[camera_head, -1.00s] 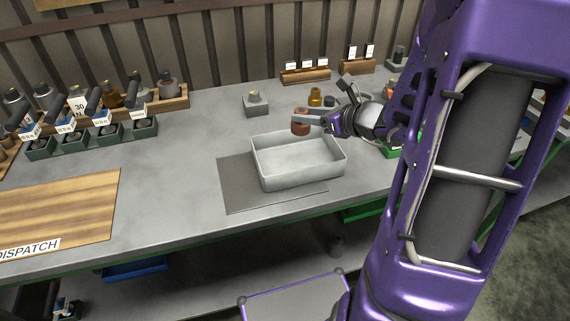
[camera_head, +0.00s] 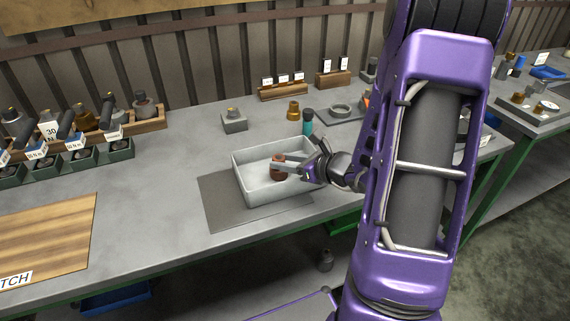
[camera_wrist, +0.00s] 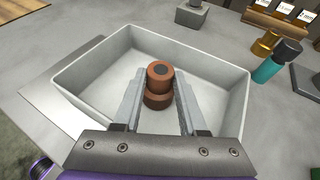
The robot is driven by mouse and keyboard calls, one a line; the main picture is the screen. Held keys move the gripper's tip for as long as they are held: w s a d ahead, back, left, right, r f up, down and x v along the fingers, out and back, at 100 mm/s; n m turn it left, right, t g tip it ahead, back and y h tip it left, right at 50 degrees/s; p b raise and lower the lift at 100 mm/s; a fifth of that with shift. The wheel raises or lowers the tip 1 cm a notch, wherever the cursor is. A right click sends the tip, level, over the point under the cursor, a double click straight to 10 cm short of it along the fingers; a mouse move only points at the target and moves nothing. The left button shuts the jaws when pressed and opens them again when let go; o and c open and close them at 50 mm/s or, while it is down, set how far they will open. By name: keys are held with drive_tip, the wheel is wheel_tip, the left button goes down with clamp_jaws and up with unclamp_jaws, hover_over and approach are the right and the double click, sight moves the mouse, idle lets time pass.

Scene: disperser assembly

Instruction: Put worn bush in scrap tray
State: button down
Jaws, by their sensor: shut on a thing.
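The worn bush (camera_head: 277,169) is a reddish-brown stepped cylinder with a dark hole in its top. My gripper (camera_head: 279,164) is shut on it and holds it upright at the scrap tray. The scrap tray (camera_head: 262,193) is a light grey open box on a dark grey mat. In the wrist view, the bush (camera_wrist: 158,84) sits between my two fingers (camera_wrist: 158,88), over the tray's inside (camera_wrist: 106,82). No other part shows in the tray. I cannot tell whether the bush touches the tray floor.
A grey block (camera_head: 234,121) stands behind the tray. A wooden board (camera_head: 45,243) lies at the left. The bench between the board and the mat is clear.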

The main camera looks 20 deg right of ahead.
drive_tip(key=shift+f, duration=0.2)
drive_tip(key=shift+c, duration=2.3)
unclamp_jaws()
drive_tip(key=shift+r, duration=0.25)
drive_tip(key=p+v, duration=0.1)
drive_tip(key=v, duration=1.1)
drive_tip(key=shift+p, duration=0.3)
drive_tip(key=shift+w+f, duration=0.1)
